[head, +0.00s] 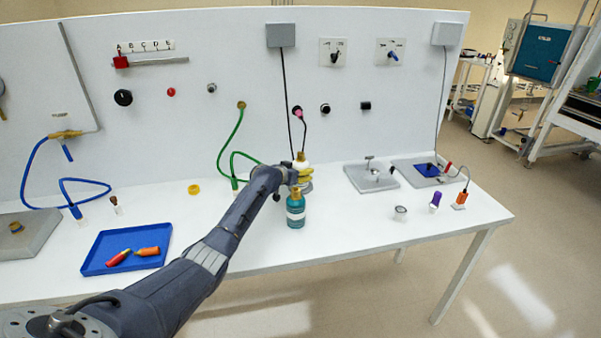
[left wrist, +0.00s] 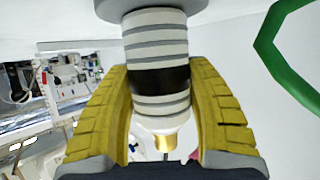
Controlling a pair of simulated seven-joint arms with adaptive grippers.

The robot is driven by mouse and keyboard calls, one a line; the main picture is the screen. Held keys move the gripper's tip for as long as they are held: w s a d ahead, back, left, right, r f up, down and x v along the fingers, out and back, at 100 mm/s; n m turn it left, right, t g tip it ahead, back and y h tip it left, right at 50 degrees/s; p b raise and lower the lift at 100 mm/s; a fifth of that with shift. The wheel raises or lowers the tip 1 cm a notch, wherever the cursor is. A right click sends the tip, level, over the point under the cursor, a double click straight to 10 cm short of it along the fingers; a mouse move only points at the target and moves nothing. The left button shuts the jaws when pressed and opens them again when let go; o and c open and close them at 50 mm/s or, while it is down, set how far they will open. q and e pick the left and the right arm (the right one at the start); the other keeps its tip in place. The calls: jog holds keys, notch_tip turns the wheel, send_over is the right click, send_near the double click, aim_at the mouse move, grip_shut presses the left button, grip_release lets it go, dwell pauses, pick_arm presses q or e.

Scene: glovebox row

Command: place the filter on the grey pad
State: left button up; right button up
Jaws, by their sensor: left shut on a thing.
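The filter is a pale ribbed cylinder with a black band and a gold tip. In the left wrist view the filter (left wrist: 160,48) stands between the yellow fingers of my left gripper (left wrist: 165,110), which is shut on it. In the head view the filter's white and gold top (head: 301,161) shows above my left gripper (head: 305,174), behind a teal bottle. I cannot tell whether its base touches the table. Grey pads lie at right centre (head: 356,180), farther right (head: 402,168) and at far left (head: 40,222). My right gripper is not in view.
The teal bottle (head: 296,212) stands just in front of my left gripper. A green hose (head: 225,146) hangs left of it, and a pink-tipped cable (head: 298,112) above. A blue tray (head: 102,245) lies left. A small jar (head: 400,213) stands at right; the table's right front is mostly clear.

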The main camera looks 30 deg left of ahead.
pick_arm(q)
jog(key=o, duration=1.3)
jog(key=shift+f, duration=0.1)
jog(key=shift+o, duration=0.2)
jog(key=d+v, duration=0.1)
jog(key=v, duration=1.1)
jog(key=shift+a, duration=0.45)
